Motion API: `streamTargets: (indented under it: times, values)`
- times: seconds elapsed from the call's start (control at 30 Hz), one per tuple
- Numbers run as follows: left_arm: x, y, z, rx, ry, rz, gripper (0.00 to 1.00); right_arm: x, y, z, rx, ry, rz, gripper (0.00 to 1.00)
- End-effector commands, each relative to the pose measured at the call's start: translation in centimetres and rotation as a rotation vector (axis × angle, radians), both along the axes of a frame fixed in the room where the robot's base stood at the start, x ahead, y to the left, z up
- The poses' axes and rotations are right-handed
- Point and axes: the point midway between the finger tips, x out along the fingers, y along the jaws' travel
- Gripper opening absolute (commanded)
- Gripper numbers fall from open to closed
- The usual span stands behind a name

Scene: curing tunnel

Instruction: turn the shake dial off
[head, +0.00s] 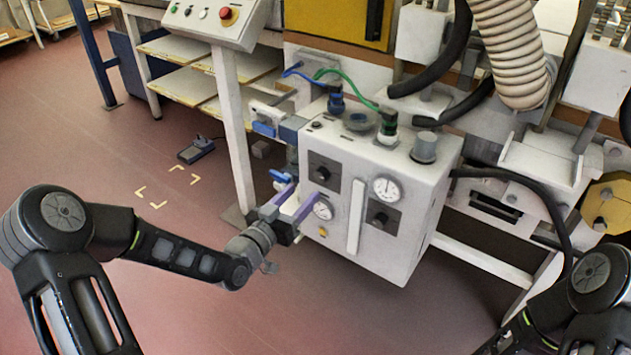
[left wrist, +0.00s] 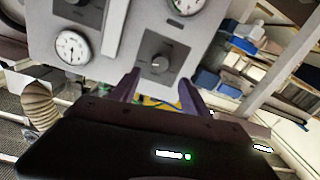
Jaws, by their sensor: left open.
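A white control box (head: 345,235) carries two dark-plated dials. One dial (head: 323,173) is at its upper left; the other dial (head: 381,218) is lower right. Their labels are too small to read, so I cannot tell which is the shake dial. My left gripper (head: 307,190) is open, its purple fingers pointing at the upper-left dial. In the left wrist view that dial (left wrist: 160,63) shows just beyond the gap between the fingertips (left wrist: 159,78), seemingly not gripped. Its pointer setting is unclear. Only part of my right arm shows; its gripper is out of view.
The box front also has a gauge (head: 387,188), a second gauge (head: 323,210) and a white vertical bar (head: 355,216). A panel with a red button (head: 228,15) stands behind left. Hoses run above the box. A foot pedal (head: 196,150) lies on the open floor.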

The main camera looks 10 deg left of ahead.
Motion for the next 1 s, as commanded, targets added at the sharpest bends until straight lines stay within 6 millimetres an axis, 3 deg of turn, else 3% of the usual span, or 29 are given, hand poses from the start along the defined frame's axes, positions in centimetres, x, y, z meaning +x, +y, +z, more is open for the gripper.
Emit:
streamTargets:
  times: [0.5,0.8,1.0]
  values:
    - [6.4,-2.1,-0.1,-0.002,0.002,0.001,0.54,0.0,0.0,-0.5,0.000,0.000,-0.001,0.36]
    - [6.6,-2.2,0.0,-0.002,0.002,0.001,0.54,0.0,0.0,-0.5,0.000,0.000,-0.001,0.36]
    - [6.6,-2.2,0.0,-0.002,0.002,0.001,0.39,0.0,0.0,-0.5,0.000,0.000,-0.001,0.36]
